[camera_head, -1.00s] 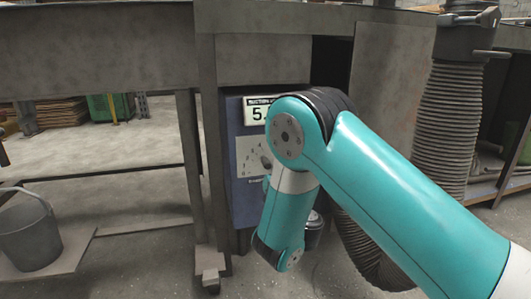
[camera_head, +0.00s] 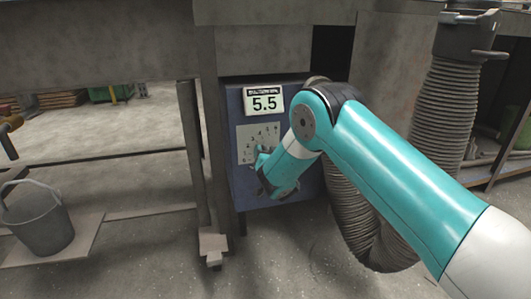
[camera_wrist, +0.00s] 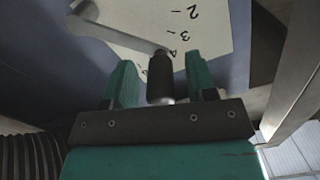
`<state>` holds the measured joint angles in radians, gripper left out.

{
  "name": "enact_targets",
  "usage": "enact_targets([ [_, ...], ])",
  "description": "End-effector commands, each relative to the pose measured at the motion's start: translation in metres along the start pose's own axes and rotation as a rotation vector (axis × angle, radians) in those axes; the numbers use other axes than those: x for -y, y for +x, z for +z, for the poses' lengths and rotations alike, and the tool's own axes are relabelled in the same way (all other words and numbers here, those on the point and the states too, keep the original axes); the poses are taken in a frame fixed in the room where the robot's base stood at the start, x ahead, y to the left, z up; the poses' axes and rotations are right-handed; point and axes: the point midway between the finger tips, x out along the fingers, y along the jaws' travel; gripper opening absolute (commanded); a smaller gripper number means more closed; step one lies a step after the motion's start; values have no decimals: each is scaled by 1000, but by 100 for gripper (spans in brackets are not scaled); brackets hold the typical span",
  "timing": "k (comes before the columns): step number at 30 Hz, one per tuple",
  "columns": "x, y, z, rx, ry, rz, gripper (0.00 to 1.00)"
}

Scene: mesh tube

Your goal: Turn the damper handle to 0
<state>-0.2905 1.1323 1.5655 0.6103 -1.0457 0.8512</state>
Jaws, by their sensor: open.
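The damper handle (camera_wrist: 160,73) shows in the wrist view as a grey lever with a black cylindrical grip. Its arm runs from a pivot at the upper left across a pale dial plate (camera_wrist: 205,50) with the numbers 2 and 3 readable. My gripper (camera_wrist: 160,64) is open, with one teal finger on each side of the black grip and a visible gap on both sides. In the head view my gripper (camera_head: 262,160) is at the lower part of the dial plate (camera_head: 258,138) and hides the handle.
The dial is on a blue box (camera_head: 237,185) under a grey metal bench (camera_head: 110,50). A ribbed hose (camera_head: 445,120) hangs right of the box, beside my arm. A grey bucket (camera_head: 40,225) stands at the left.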

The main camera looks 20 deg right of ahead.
Motion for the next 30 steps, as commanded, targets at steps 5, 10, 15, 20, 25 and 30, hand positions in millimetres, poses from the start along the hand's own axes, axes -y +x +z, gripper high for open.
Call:
enact_targets([
  [5, 0, 5, 0, 0, -1, -1, 52],
  [10, 0, 5, 0, 1, -1, -1, 52],
  [15, 0, 5, 0, 1, -1, -1, 17],
  [20, 0, 5, 0, 1, -1, -1, 0],
  [25, 2, 5, 2, 2, -12, -3, 0],
  [30, 12, 4, 9, 5, -61, -12, 0],
])
